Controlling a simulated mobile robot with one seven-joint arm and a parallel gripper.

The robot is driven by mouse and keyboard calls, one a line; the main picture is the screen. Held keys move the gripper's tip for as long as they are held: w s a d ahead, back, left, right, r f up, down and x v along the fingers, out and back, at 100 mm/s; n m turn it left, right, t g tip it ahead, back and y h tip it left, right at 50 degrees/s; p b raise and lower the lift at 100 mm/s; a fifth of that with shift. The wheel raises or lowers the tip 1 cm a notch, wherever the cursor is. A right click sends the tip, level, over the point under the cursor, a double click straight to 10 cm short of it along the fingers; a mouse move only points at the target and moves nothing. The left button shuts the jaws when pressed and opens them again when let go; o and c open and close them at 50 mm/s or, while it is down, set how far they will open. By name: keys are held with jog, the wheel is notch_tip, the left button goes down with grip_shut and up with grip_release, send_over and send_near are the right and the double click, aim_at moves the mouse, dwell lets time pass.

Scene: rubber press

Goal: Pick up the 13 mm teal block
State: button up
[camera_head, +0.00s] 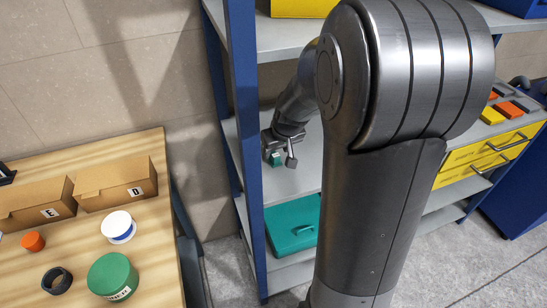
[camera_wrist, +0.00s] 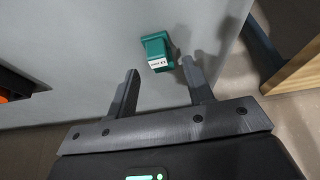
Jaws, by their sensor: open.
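The teal block (camera_wrist: 156,48) stands on a grey shelf in the wrist view, with a small white label on its near side. It also shows in the head view (camera_head: 276,159), close by my gripper. My gripper (camera_wrist: 160,66) is open in the wrist view, its two dark fingers apart. The block lies just ahead of the fingertips, roughly between them and nearer the right one. I cannot tell whether any finger touches it. In the head view my gripper (camera_head: 281,158) is small and partly blends with the block.
The grey shelf (camera_head: 300,172) has a blue upright (camera_head: 246,130) at its left. A teal case (camera_head: 292,228) lies on the shelf below. A wooden table (camera_head: 60,262) with cardboard boxes (camera_head: 118,184) stands at left. In the wrist view, an orange-and-dark object (camera_wrist: 14,86) is at the left edge.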

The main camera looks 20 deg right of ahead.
aim_at(275, 154)
jog(key=shift+x, duration=1.65)
jog(key=shift+r, duration=0.1)
jog(key=shift+c, duration=0.4)
grip_shut()
